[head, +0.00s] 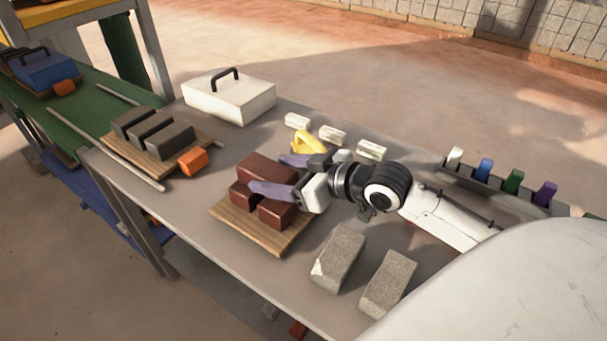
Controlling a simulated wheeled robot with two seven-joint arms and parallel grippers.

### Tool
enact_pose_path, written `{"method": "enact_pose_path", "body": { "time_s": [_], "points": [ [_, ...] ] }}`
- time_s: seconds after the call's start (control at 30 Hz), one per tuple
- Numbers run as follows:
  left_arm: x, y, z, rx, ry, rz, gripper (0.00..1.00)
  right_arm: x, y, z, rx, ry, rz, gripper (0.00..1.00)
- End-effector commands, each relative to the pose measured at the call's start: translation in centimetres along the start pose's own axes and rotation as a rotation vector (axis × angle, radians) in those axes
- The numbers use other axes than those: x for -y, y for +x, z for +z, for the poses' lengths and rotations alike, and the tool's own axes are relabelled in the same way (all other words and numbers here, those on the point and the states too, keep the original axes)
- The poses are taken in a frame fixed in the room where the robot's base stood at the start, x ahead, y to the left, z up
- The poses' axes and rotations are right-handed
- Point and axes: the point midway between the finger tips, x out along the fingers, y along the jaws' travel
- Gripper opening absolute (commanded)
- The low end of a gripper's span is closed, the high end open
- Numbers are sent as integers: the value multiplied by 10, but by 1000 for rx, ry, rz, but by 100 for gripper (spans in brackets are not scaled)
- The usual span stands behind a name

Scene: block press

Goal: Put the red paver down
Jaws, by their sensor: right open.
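Several dark red pavers sit on a wooden board (243,230) in the middle of the grey table. One red paver (262,168) lies toward the back, and another (277,213) lies at the front right of the board. My right gripper (267,174) reaches in from the right with its two purple fingers spread apart. The fingers are over the pavers, one on the near side and one on the far side. The gripper partly covers the pavers, so I cannot tell whether the fingers touch one. My left gripper is not in view.
Two grey stone blocks (338,257) lie at the front right. A board (118,151) with dark grey pavers and an orange block (193,162) stand left. A white case (229,97), a yellow object (309,142) and small pale blocks (333,135) are behind. A rack (500,189) of coloured pieces stands right.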

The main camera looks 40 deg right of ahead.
Motion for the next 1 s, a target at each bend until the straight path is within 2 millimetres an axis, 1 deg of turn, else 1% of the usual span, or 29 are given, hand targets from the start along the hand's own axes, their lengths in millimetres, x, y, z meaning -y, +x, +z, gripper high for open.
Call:
{"method": "enact_pose_path", "body": {
  "time_s": [0.03, 0.2, 0.33, 0.5, 0.7, 1.0],
  "points": [
    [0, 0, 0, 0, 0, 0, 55, 0, -12, 2, 4, -3, 0, 66],
    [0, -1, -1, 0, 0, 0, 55, 0, -43, 2, 4, -1, 0, 66],
    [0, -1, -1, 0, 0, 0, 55, 1, -63, 1, 5, -2, -2, 66],
    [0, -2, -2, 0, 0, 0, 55, 0, -81, 1, 2, 1, 0, 66],
    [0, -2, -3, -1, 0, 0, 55, 0, -90, 0, 0, 0, -1, 66],
    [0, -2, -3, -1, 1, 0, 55, 0, -91, -1, -1, 0, -1, 66]
  ]
}}
